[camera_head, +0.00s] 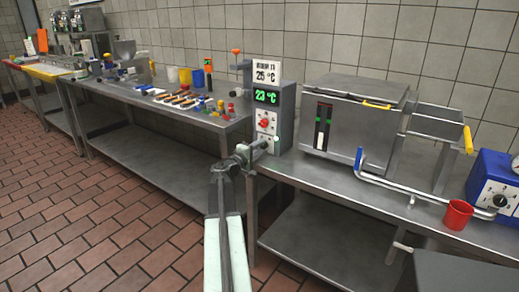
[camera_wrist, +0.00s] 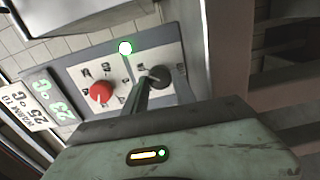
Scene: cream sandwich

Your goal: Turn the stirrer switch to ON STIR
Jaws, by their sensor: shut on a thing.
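The control box (camera_head: 286,112) stands at the left end of the right table. In the wrist view its panel (camera_wrist: 76,77) carries a red knob (camera_wrist: 101,92), a lit green lamp (camera_wrist: 125,47) and a small black knob, the stirrer switch (camera_wrist: 158,73). My gripper (camera_wrist: 162,84) is shut on the black knob, with one dark finger on each side of it. The fingers partly hide the knob and its labels, so its setting cannot be read. In the head view my gripper (camera_head: 262,144) reaches the lower panel, below the red knob (camera_head: 264,123).
A lidded steel vat (camera_head: 345,125) stands right of the box, with a pipe (camera_head: 420,192) in front. A red cup (camera_head: 457,215) and a blue device (camera_head: 495,183) are further right. The left table (camera_head: 140,98) holds tools and small parts. The tiled floor (camera_head: 130,235) is open at left.

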